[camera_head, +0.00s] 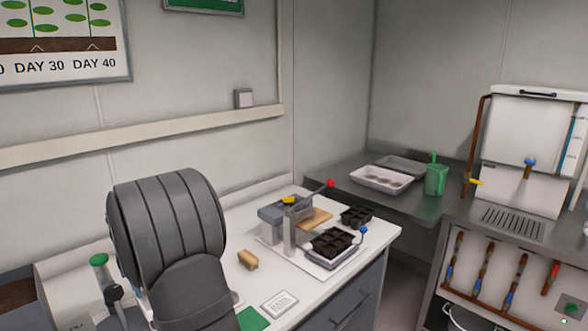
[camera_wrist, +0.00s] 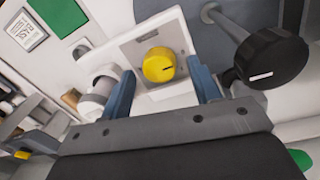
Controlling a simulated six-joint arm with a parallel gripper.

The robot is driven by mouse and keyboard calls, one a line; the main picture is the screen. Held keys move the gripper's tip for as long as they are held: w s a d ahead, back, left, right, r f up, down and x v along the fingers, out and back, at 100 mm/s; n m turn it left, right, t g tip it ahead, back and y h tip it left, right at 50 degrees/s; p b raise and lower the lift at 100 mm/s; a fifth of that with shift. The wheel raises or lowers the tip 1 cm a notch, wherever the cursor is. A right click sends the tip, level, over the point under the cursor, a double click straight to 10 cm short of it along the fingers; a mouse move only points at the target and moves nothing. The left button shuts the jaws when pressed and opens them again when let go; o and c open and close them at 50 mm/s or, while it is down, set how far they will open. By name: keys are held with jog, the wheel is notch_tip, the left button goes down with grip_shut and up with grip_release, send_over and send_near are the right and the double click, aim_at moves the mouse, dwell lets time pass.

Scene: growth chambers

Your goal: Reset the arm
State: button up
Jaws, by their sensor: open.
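My gripper (camera_wrist: 165,95) shows in the wrist view, with its two blue-grey fingers spread apart and nothing held between them. A yellow knob (camera_wrist: 158,65) on a pale panel (camera_wrist: 140,48) lies beyond the gap between the fingers. I cannot tell whether the fingers touch the panel. In the head view my grey arm fills the lower left, and the gripper itself is hidden behind it.
A black round knob (camera_wrist: 272,58) on a grey rod is close to the right finger. On the white counter are a tan block (camera_head: 248,260), a lever device (camera_head: 290,225) and black seedling trays (camera_head: 332,242). A green cup (camera_head: 435,180) stands on the far steel counter.

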jog(key=shift+f, duration=0.5)
jog(key=m, duration=0.4)
jog(key=shift+m, duration=0.3)
jog(key=m, duration=0.3)
jog(key=shift+w+r+m, duration=0.1)
jog(key=shift+m, duration=0.3)
jog(key=m, duration=0.4)
jog(key=shift+d+m+g, duration=0.1)
jog(key=shift+m+g, duration=0.3)
jog(key=shift+m, duration=2.1)
jog(key=shift+o, duration=0.4)
